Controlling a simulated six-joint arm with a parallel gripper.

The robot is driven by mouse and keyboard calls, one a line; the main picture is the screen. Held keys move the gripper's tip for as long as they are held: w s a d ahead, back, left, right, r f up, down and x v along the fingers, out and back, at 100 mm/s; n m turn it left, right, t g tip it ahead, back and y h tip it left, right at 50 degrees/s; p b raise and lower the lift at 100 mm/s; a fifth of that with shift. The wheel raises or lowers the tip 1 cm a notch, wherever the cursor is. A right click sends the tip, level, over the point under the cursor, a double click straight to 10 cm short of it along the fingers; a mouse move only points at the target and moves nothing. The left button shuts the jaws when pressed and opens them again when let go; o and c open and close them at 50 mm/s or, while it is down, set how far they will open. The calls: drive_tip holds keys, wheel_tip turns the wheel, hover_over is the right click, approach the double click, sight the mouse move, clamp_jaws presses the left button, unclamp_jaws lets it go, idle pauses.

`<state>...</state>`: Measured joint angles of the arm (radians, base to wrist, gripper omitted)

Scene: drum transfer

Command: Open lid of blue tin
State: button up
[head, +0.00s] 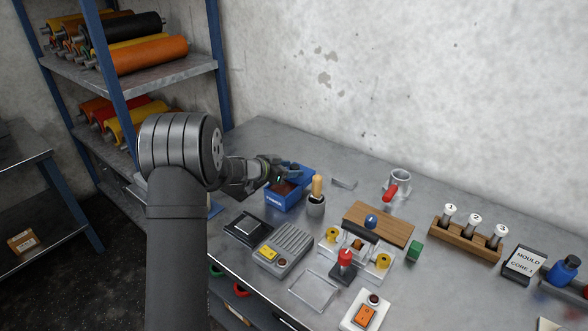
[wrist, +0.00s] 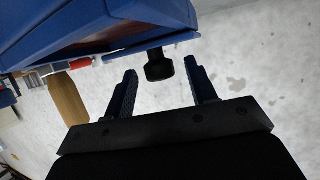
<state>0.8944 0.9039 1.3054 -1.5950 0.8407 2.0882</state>
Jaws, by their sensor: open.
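The blue tin (head: 289,199) stands on the bench in the head view, left of the middle. A dark reddish-brown area shows within its top, partly behind my gripper (head: 284,172). In the wrist view the tin (wrist: 60,30) fills the upper left, with a blue edge strip (wrist: 185,40) that looks like part of its lid. A dark knob (wrist: 158,66) sticks out from this strip. My gripper (wrist: 160,76) is open, its two fingers on either side of the knob with gaps visible. I cannot tell how far the lid is raised.
A grey pot (head: 316,206) with a wooden-handled tool (head: 318,185) stands close to the tin's right. A dark tray (head: 248,228) and a grey ribbed box (head: 283,246) lie in front. A red-handled item (head: 391,191) is farther right. The wall rises behind the bench.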

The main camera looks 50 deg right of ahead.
drive_tip(key=v, duration=1.5)
drive_tip(key=x, duration=1.7)
drive_tip(key=shift+d, duration=0.15)
